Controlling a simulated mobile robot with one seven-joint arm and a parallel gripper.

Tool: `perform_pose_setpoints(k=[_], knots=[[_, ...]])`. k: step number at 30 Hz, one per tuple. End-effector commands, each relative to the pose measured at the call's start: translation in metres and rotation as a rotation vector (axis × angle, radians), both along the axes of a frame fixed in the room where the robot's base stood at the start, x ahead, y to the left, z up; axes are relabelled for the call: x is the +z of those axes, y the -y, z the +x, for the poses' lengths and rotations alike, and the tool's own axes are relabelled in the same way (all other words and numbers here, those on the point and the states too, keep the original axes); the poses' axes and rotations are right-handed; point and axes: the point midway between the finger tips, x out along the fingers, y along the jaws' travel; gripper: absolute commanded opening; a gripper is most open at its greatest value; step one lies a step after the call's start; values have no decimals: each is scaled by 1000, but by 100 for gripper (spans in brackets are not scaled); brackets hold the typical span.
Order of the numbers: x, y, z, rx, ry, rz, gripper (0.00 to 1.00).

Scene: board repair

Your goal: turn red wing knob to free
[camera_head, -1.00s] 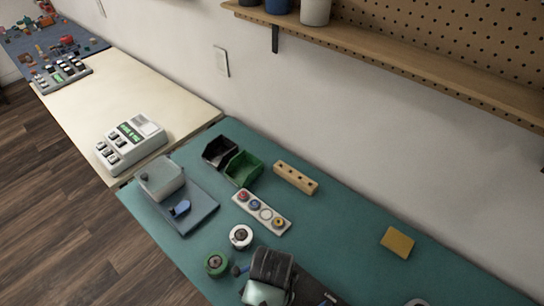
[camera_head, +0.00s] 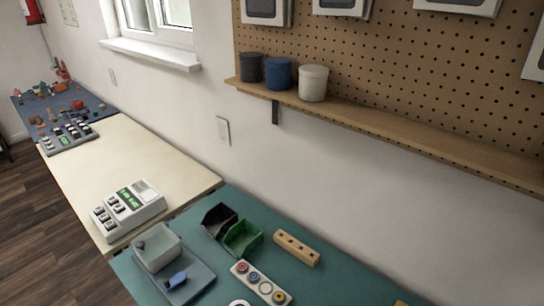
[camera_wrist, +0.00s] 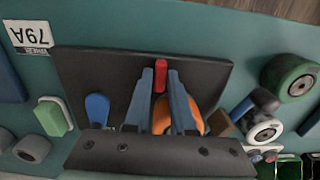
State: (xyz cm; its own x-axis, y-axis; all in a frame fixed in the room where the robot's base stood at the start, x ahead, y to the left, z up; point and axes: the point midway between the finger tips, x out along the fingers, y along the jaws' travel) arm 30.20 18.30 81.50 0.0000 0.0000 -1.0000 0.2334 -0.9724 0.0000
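In the wrist view the red wing knob (camera_wrist: 160,76) stands on a dark plate (camera_wrist: 90,72). Its long side runs up and down in the picture. My gripper (camera_wrist: 161,70) has its two blue-grey fingers close on either side of the knob, with hardly any gap, so it looks shut on it. An orange round part (camera_wrist: 191,118) lies partly hidden behind the right finger. A blue knob (camera_wrist: 97,108) is on the same plate, left of the fingers. In the head view the red knob and my gripper are not in view.
In the wrist view a green-rimmed roll (camera_wrist: 290,78) and a white-rimmed one (camera_wrist: 264,132) are right of the plate; a green block (camera_wrist: 52,116) is left. In the head view, bins (camera_head: 241,238), a wooden block (camera_head: 297,248) and a button strip (camera_head: 260,283) occupy the teal bench.

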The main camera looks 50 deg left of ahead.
Motion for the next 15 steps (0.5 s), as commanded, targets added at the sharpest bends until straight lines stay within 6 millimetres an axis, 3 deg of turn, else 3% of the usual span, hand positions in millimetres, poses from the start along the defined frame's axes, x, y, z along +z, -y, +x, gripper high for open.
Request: perform_pose_setpoints(k=[1, 3, 15], knots=[[0, 0, 0, 0, 0, 0, 12], [0, 0, 0, 0, 0, 0, 0], [1, 0, 0, 11, 0, 0, 0]])
